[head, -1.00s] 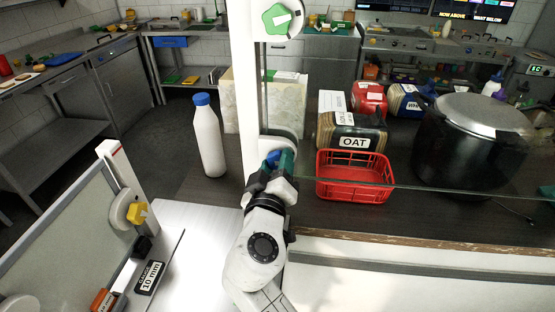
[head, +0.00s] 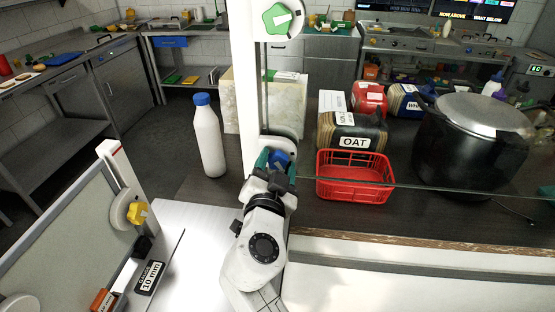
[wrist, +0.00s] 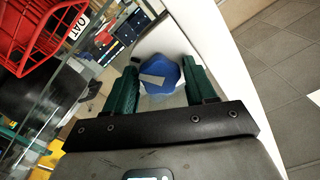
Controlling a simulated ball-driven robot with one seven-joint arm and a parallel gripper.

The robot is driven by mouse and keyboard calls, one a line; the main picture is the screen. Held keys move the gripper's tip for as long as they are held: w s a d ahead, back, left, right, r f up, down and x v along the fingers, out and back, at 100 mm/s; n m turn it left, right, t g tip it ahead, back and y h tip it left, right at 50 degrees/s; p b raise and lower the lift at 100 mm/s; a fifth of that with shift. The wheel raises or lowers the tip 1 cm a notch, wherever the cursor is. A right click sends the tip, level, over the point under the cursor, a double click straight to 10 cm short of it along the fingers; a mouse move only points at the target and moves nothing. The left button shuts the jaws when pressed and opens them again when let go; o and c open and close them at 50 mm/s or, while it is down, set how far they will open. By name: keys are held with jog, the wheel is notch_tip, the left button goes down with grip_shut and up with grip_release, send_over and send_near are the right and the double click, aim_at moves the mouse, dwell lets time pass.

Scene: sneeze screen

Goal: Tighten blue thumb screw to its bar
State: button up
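The blue thumb screw (head: 279,158) sits low on the white upright, against a round white boss. It is a lobed knob with a pale label, clear in the wrist view (wrist: 160,76). My gripper (head: 277,165) faces it, with one green finger on each side. The screw's shaft and the bar contact behind the knob are hidden.
A green knob (head: 278,18) is higher on the same upright. A yellow knob (head: 138,212) is on the left panel. A white bottle (head: 208,138) stands left of the upright. A red basket (head: 354,190) and black pot (head: 470,150) stand right. A glass edge crosses above the counter.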

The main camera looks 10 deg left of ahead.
jog(key=shift+o, duration=0.8)
jog(key=s, duration=0.6)
jog(key=shift+b, duration=0.4)
jog(key=s+d+f+g+h, duration=0.2)
jog(key=s+d+f+g, duration=0.2)
jog(key=d+f, duration=0.65)
jog(key=s+d+f+g+h, duration=0.1)
jog(key=s+d+f+g, duration=0.35)
jog(key=d+f, duration=0.6)
jog(key=s+d+f+n+g+y, duration=0.1)
jog(key=s+d, duration=0.3)
jog(key=s, duration=0.4)
jog(key=s+d+f+n+g+y, duration=0.1)
jog(key=s+d+f+g, duration=0.3)
jog(key=s, duration=0.4)
jog(key=s+d+f+n+g+y, duration=0.1)
jog(key=s+d+f+n+g, duration=0.1)
jog(key=s, duration=0.6)
jog(key=shift+s+d+f+n+g, duration=0.15)
jog(key=shift+d+f+n+g, duration=0.1)
jog(key=shift+d+n+g, duration=0.65)
